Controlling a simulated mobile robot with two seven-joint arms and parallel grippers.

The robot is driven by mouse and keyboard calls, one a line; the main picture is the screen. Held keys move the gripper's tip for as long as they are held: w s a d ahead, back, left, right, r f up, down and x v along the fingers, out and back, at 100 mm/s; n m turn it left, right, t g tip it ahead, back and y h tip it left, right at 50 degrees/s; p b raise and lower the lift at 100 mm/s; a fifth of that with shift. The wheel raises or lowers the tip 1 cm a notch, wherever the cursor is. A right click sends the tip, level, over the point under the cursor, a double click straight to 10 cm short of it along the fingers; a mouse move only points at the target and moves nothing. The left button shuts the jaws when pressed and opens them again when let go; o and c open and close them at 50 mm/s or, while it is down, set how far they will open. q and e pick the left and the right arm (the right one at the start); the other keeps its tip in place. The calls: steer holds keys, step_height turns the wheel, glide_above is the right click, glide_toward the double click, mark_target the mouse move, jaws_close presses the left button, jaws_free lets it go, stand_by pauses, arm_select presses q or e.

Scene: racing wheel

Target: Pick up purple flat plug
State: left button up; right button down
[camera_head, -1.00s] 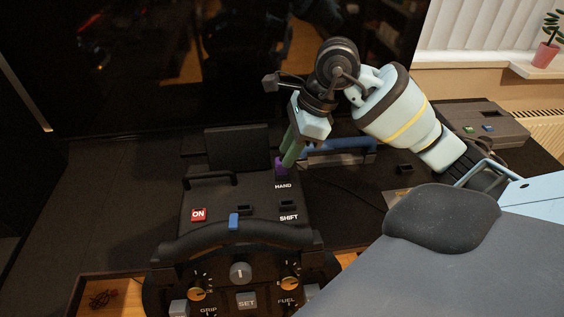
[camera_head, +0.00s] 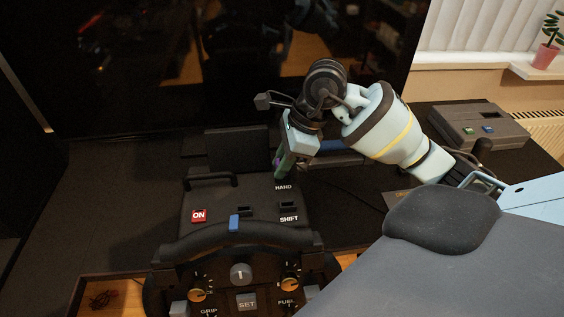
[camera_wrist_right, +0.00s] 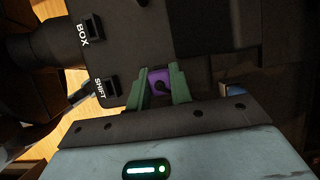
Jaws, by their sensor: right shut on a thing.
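The purple flat plug (camera_wrist_right: 159,81) shows between the two green fingers of my right gripper (camera_wrist_right: 161,75) in the right wrist view. The fingers are shut on its sides. In the head view, my right gripper (camera_head: 283,175) is above the black wheel base (camera_head: 260,191), near the HAND label. There only a sliver of the purple plug (camera_head: 277,162) shows, with the rest hidden by the gripper. In the right wrist view, the wheel base lies just beyond the fingers, with the SHIFT and BOX labels to the left. My left gripper is not in view.
The steering wheel (camera_head: 236,238) with its knobs and buttons is in front of the wheel base. A red ON button (camera_head: 198,215) is on the left of the base. A grey box (camera_head: 468,127) with blue and green buttons stands at the back right. A dark screen is behind.

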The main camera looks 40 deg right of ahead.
step_height(320, 180, up, 10)
steer(key=shift+f+p, duration=0.1)
steer(key=shift+p, duration=0.25)
